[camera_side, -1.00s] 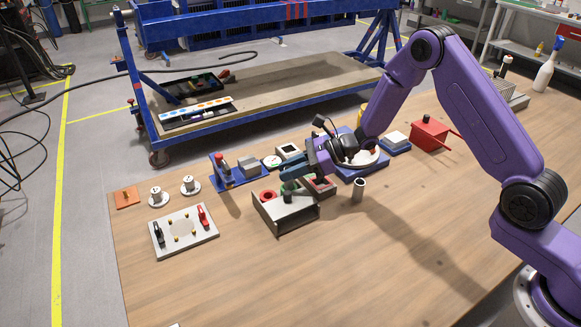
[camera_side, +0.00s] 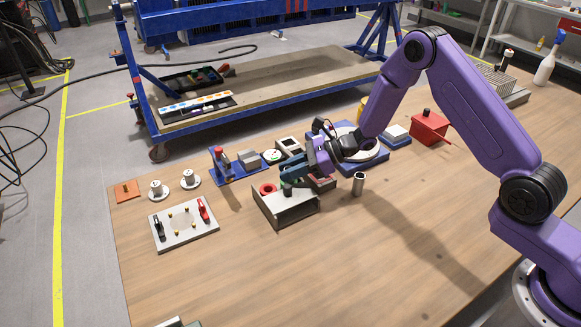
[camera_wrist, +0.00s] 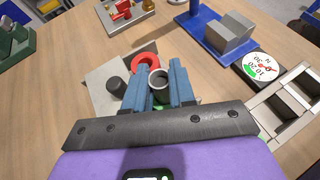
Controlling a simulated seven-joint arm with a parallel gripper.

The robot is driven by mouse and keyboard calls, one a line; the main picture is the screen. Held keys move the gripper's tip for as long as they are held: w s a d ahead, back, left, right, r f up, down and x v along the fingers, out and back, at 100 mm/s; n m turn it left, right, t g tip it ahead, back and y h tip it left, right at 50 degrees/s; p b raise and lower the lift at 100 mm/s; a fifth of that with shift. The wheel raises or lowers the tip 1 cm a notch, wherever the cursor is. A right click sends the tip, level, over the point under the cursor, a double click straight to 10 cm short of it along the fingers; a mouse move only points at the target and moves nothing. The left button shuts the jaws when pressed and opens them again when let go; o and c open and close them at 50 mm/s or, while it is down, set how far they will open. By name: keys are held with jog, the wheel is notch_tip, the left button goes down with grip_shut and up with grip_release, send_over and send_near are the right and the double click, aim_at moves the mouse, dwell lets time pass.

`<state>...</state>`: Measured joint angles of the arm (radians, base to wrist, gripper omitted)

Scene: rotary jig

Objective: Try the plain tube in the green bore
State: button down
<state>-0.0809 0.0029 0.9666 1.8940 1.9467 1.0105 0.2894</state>
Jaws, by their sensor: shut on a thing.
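My gripper (camera_side: 290,178) is over the grey box-shaped jig (camera_side: 297,211), its blue fingers pointing down close to the jig top. In the wrist view my gripper (camera_wrist: 160,92) is shut on a grey open-topped tube (camera_wrist: 158,80). The fingers mostly hide this tube in the side view. A red ring (camera_wrist: 145,61) lies on the jig just beyond the tube, and a black cylinder (camera_wrist: 116,86) is to its left.
Another metal tube (camera_side: 358,185) stands on the table right of the jig. A blue fixture with a grey block (camera_side: 248,160) and a dial (camera_side: 272,156) are behind. A plate with red and black clamps (camera_side: 183,228) is at left.

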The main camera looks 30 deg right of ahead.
jog(key=shift+f, duration=0.4)
jog(key=c, duration=0.9)
grip_release()
jog(key=shift+o, duration=0.2)
jog(key=v, duration=1.7)
jog(key=shift+d, duration=0.15)
jog(key=shift+s+r, duration=0.1)
jog(key=shift+s, duration=0.05)
